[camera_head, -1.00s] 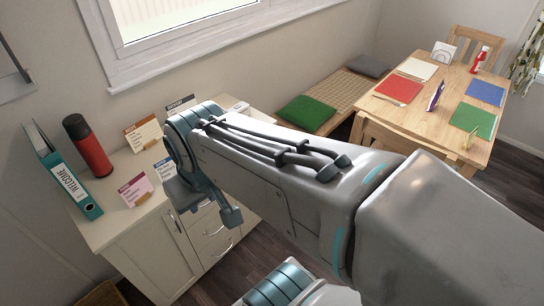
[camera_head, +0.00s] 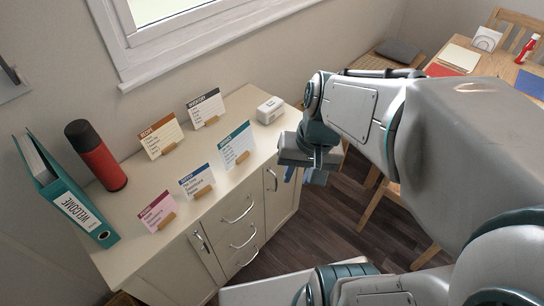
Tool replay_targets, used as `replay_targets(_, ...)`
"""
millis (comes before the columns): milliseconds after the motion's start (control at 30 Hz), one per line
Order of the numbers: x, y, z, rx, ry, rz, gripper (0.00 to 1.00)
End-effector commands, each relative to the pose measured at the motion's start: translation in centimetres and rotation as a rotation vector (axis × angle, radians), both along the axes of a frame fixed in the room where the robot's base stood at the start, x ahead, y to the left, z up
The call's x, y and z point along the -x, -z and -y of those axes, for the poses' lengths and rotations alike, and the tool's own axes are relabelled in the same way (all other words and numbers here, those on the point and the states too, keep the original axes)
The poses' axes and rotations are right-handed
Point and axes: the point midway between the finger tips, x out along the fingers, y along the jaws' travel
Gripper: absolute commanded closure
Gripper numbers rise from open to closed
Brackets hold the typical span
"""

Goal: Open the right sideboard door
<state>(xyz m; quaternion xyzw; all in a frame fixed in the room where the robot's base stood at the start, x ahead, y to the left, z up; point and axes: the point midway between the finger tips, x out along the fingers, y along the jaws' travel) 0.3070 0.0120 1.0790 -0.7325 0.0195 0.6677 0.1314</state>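The cream sideboard (camera_head: 112,258) stands against the wall below the window. Its right door (camera_head: 283,203) is at the far right end of the front and looks shut. The bar handle (camera_head: 271,180) of this door is upright, near the door's left edge. My gripper (camera_head: 303,177) hangs just right of this handle in the picture, pointing down, apart from it as far as I can see. Its two blue-grey fingers show with a gap between them and nothing visible in it. My wrist hides the upper right part of the door.
Several drawers with curved handles (camera_head: 239,238) and a left door with its handle (camera_head: 202,241) fill the rest of the front. On top are a teal binder (camera_head: 75,205), red flask (camera_head: 98,158), several cards and a white box (camera_head: 270,109). Dark floor (camera_head: 335,215) lies open to the right.

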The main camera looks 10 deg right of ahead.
Motion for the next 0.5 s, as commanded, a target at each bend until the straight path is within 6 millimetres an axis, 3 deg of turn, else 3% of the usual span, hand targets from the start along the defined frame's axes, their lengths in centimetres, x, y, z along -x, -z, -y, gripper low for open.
replay_targets(33,-0.5,3.1,0.2,-0.051,0.062,-0.06,0.73)
replay_targets(500,-5.7,18.8,-0.2,-0.619,0.585,-0.439,0.73)
